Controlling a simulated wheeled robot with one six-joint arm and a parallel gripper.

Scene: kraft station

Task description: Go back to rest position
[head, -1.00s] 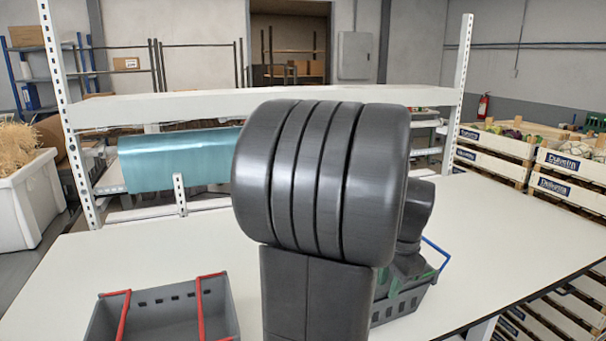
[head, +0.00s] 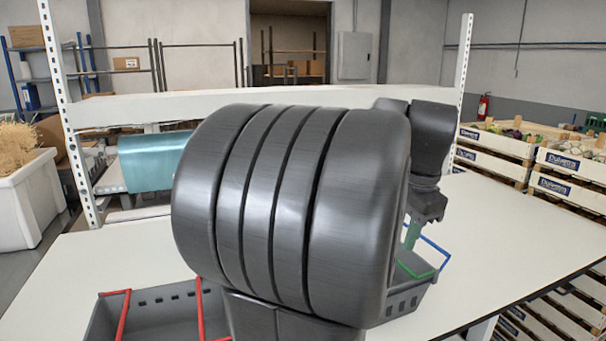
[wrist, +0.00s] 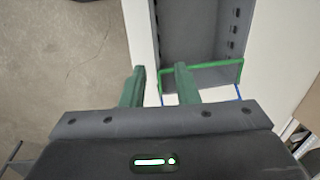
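My gripper (head: 412,238) is at the right in the head view, pointing down above the grey crate with a green and a blue handle (head: 402,303). In the wrist view my gripper (wrist: 160,78) shows two green fingers spread apart with nothing between them. That same crate (wrist: 190,35) lies beyond the fingers there, its green handle crossing near the right fingertip. I cannot tell whether they touch. My own dark arm hides the middle of the table and part of the crate in the head view.
A grey crate with red handles (head: 160,311) stands at the front left of the white table (head: 490,245). A shelf beam (head: 270,103) on white posts crosses behind it, with a teal roll (head: 152,163) below. The table's right side is clear.

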